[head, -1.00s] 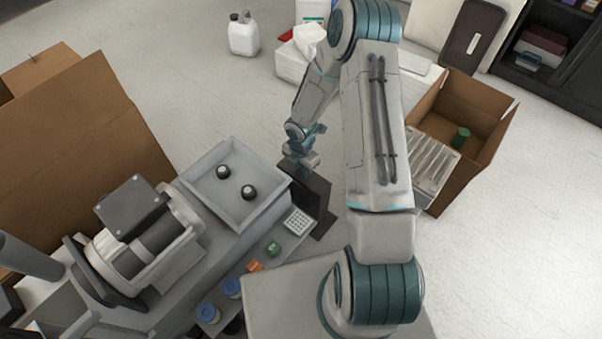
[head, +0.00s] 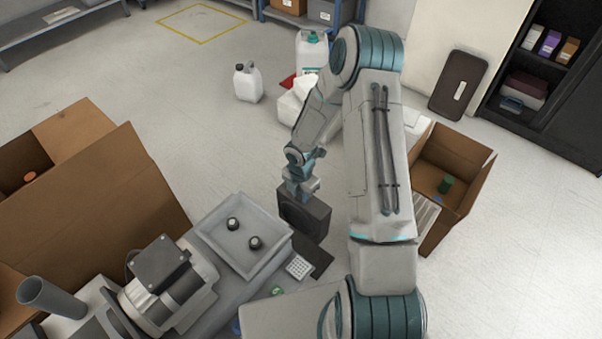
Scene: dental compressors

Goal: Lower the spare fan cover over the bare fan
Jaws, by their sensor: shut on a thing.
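My gripper (head: 300,190) is shut on the top of a dark, box-shaped cover (head: 304,219), which looks like the spare fan cover. A faint round shape shows on its face. It hangs upright beside the grey tray, above or close to a dark flat mat (head: 318,258); I cannot tell whether it touches anything below. The compressor (head: 175,285), with a dark square box on a pale ribbed body, stands at the lower left. I cannot make out the bare fan for certain.
A grey tray (head: 275,262) with two black knobs lies between compressor and cover. A small white grid (head: 299,267) lies near the mat. Open cartons stand left (head: 95,200) and right (head: 470,190). White jugs (head: 248,84) stand on the floor behind.

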